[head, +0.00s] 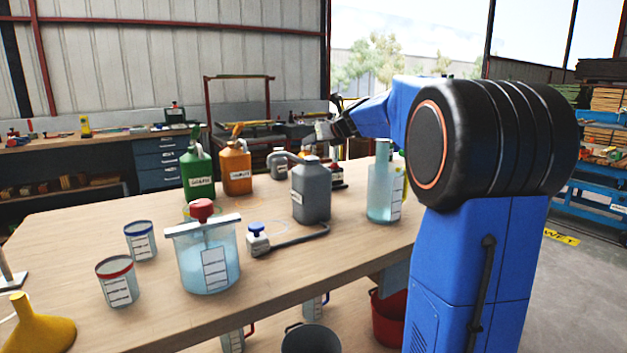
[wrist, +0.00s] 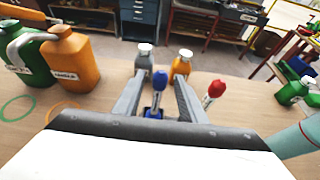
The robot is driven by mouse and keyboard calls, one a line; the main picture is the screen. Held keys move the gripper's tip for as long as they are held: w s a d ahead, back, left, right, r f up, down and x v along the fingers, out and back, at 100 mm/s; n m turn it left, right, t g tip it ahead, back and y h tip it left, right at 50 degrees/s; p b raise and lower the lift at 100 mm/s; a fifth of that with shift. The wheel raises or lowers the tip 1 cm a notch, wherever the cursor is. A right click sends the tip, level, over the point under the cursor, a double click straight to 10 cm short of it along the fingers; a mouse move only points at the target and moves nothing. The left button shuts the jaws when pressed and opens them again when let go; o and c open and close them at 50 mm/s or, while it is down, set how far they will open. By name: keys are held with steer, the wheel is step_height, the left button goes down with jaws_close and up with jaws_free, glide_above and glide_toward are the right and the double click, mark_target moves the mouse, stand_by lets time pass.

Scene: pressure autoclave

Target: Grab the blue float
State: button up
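The blue float (wrist: 159,80) shows in the wrist view as a blue bulb on a pale, marked stem, upright over a small blue base (wrist: 154,113). My gripper (wrist: 162,80) is open, with one grey finger on each side of the float. I see gaps between the float and both fingers, and nothing is held. A similar red-topped float (wrist: 215,88) stands just right of the right finger. In the head view my gripper (head: 325,130) is above the far side of the table, beyond the grey jug. I cannot make out the blue float there.
A grey jug (head: 311,192), green jug (head: 198,172), orange jug (head: 236,168) and clear vessel (head: 384,190) stand around the gripper's area on the table (head: 190,320). Small grey (wrist: 143,62) and orange (wrist: 181,67) bottles stand just beyond the fingers.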

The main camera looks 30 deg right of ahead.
steer(key=shift+x, duration=0.75)
jaws_close()
steer(key=shift+r, duration=0.1)
